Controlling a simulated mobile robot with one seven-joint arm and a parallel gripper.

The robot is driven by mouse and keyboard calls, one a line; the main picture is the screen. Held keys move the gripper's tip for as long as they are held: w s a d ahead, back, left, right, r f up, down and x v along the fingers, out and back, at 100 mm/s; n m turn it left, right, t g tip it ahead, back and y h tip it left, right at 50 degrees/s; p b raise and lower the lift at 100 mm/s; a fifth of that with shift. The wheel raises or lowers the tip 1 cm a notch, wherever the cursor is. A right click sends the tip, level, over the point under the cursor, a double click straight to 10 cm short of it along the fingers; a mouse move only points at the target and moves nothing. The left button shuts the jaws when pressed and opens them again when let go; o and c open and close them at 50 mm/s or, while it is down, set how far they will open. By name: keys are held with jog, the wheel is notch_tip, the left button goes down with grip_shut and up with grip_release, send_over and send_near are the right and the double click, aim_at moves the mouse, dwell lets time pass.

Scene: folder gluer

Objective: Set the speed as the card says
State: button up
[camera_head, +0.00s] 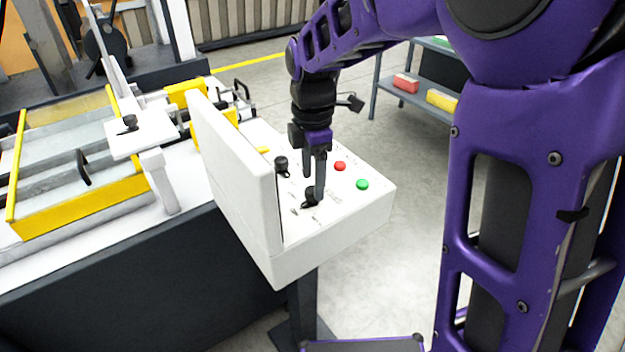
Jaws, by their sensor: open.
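A white control box (345,215) stands on a dark post. A black knob (309,198) sits on its sloped top, near small printed marks. My gripper (313,188) points down over this knob with its jaws open, the fingertips close to it; I cannot tell whether they touch it. A second black knob (282,163) stands to the left of my gripper. A red button (340,166) and a green button (362,184) are to the right. A white upright panel (238,165) rises along the box's left side. I cannot make out a card or any readable setting.
The machine bed (85,165) with yellow rails lies to the left, close to the upright panel. A small white stand with a black knob (129,122) rises from it. A shelf with red (405,83) and yellow (441,100) boxes stands behind.

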jog(key=shift+f, duration=1.1)
grip_shut()
